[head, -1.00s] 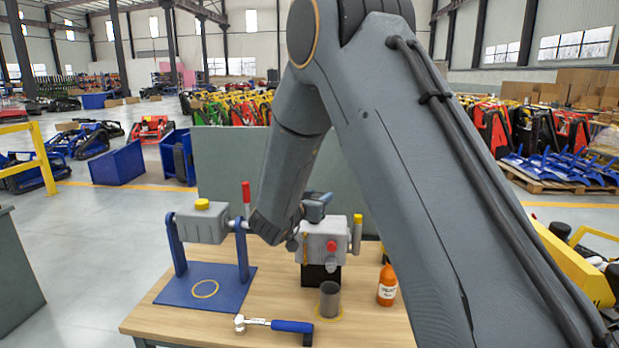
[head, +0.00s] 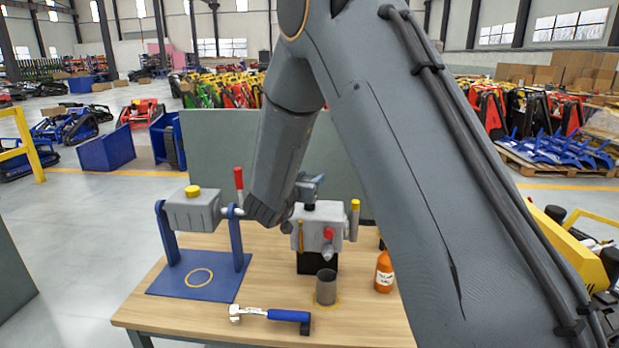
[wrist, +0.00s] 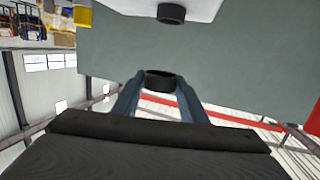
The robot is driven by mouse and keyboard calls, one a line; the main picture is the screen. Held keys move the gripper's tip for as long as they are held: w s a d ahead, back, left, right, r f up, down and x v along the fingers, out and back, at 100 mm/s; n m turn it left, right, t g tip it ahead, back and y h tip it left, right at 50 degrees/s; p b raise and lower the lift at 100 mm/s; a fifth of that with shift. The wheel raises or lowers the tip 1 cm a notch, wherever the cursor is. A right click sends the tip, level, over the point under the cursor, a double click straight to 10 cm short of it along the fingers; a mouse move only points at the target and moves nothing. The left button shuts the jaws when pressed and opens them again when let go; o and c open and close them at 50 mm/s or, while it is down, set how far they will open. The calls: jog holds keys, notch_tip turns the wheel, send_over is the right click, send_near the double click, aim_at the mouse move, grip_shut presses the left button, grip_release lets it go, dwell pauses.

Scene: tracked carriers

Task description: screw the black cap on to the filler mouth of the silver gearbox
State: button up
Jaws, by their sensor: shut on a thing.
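The silver gearbox (head: 318,225) stands on a black block in the middle of the table. Its black filler mouth (wrist: 171,13) sticks out of the pale housing at the top of the wrist view. My gripper (head: 312,186) is over the gearbox's top in the head view. Its two blue-grey fingers (wrist: 160,88) are shut on the black cap (wrist: 161,78) in the wrist view. The cap and the mouth are apart there, with a clear gap between them. A small black piece shows under my gripper in the head view; I cannot tell if it is mouth or cap.
A grey box with a yellow top (head: 193,191) hangs on a blue stand (head: 170,283) at left. A green-grey panel (head: 215,150) rises behind the table.

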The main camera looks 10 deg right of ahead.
jog(key=shift+f+b, duration=1.2)
jog(key=shift+f, duration=1.2)
jog(key=shift+f+b, duration=0.5)
jog(key=shift+f, duration=0.95)
jog(key=o, duration=1.1)
jog(key=shift+s+a, duration=0.1)
jog(key=b+v, duration=0.2)
jog(key=v, duration=0.5)
jog(key=shift+s+a, duration=0.15)
jog(key=shift+s, duration=0.15)
